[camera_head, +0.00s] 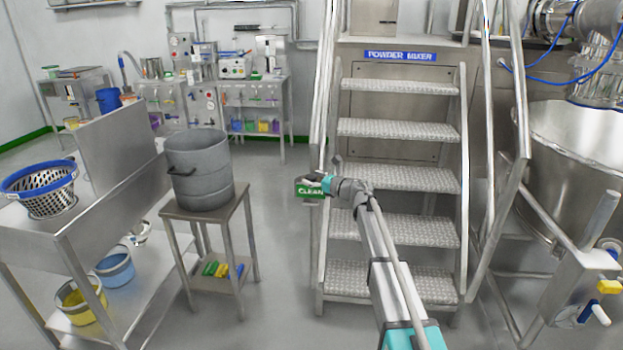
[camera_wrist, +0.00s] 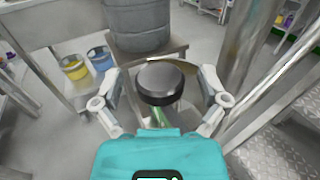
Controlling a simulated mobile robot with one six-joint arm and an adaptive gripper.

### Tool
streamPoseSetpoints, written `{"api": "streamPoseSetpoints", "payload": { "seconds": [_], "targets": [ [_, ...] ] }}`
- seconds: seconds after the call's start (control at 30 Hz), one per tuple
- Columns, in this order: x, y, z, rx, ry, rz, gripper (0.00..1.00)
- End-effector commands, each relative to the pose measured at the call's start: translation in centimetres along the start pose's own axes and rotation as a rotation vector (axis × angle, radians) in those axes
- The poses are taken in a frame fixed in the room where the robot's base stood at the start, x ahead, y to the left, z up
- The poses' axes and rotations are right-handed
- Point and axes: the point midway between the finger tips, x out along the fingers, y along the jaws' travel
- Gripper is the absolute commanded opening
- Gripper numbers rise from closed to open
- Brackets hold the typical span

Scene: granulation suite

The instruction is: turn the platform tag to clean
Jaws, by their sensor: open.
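The platform tag (camera_head: 309,191) hangs at the left rail of the steps and shows a green face reading CLEAN in the head view. My gripper (camera_head: 326,181) is right at the tag and partly covers it. In the wrist view the fingers of my gripper (camera_wrist: 160,78) stand apart, one on each side of a dark round knob-like piece (camera_wrist: 160,80). A thin green strip (camera_wrist: 160,116) shows below that piece, probably the tag's edge. I cannot tell whether either finger touches the knob or the tag.
Steps (camera_head: 400,178) with a POWDER MIXER sign (camera_head: 400,56) rise behind my arm. A grey pot (camera_head: 200,165) stands on a small stand (camera_head: 215,212) to the left. A steel table (camera_head: 45,225) holds a blue-rimmed colander (camera_head: 45,190). Floor between stand and steps is clear.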

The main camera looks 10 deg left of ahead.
Motion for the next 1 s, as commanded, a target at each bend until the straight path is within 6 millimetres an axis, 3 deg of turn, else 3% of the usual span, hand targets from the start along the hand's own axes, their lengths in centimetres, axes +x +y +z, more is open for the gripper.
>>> {"api": "streamPoseSetpoints", "payload": {
  "seconds": [0.27, 0.7, 1.0],
  "targets": [
    [-2.9, 0.1, 0.0, 0.0, 0.0, -0.002, 0.93],
    [-9.6, 0.1, 0.0, 0.0, 0.0, -0.002, 0.93],
    [-11.6, 0.0, 0.0, 0.0, 0.0, -0.001, 0.93]
  ]
}}
